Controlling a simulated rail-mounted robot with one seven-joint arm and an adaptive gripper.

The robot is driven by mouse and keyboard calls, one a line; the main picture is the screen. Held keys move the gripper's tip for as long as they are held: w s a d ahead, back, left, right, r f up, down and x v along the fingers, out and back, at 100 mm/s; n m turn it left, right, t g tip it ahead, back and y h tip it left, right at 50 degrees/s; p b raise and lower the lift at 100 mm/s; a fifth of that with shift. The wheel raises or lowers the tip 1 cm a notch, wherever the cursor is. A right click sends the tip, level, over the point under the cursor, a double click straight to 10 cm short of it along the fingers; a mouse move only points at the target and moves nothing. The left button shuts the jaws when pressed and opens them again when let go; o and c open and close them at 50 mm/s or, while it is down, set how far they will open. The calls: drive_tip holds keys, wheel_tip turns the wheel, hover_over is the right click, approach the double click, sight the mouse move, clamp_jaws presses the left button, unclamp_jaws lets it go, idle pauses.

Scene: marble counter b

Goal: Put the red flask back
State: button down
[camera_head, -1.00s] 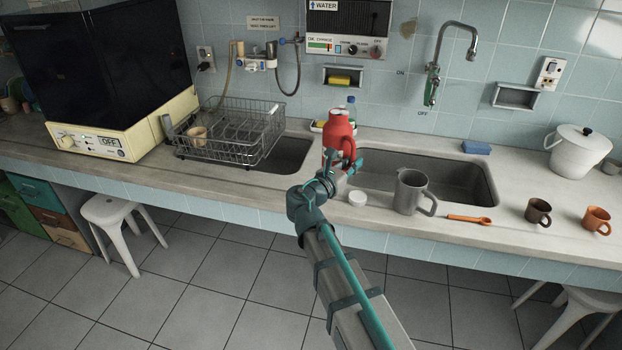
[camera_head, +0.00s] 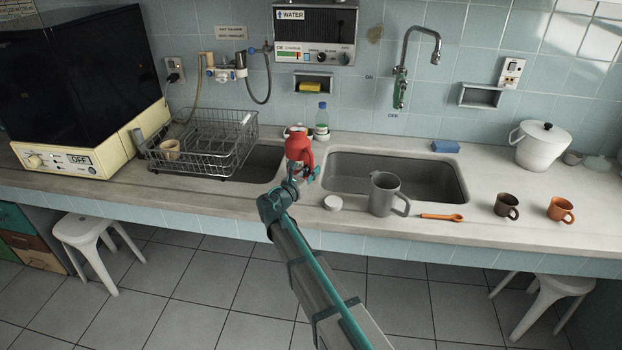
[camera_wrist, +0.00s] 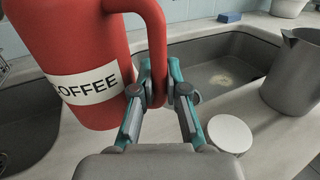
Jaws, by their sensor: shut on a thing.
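The red flask (camera_head: 299,150) is upright over the strip of counter between the two sinks. It also shows large at the left of the wrist view (camera_wrist: 75,45), with a white COFFEE label. My gripper (camera_wrist: 160,90) is shut on the flask's handle, with one finger on each side of it. In the head view my gripper (camera_head: 309,173) is at the flask's lower right side. I cannot tell whether the flask's base touches the counter.
A round white lid (camera_head: 333,202) and a grey jug (camera_head: 385,194) stand right of the flask, near the front edge. A clear bottle (camera_head: 322,122) stands behind it. A wire dish rack (camera_head: 205,145) is at left. An orange spoon (camera_head: 441,217) and mugs lie farther right.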

drive_tip(key=shift+w+a+f, duration=0.15)
drive_tip(key=shift+w+f, duration=0.3)
drive_tip(key=shift+w+f+p, duration=0.1)
drive_tip(key=shift+f+p, duration=0.5)
drive_tip(key=shift+f, duration=1.1)
drive_tip(key=shift+f, duration=0.1)
drive_tip(key=c, duration=1.2)
unclamp_jaws()
drive_tip(key=b+v, duration=0.2)
drive_tip(key=v, duration=1)
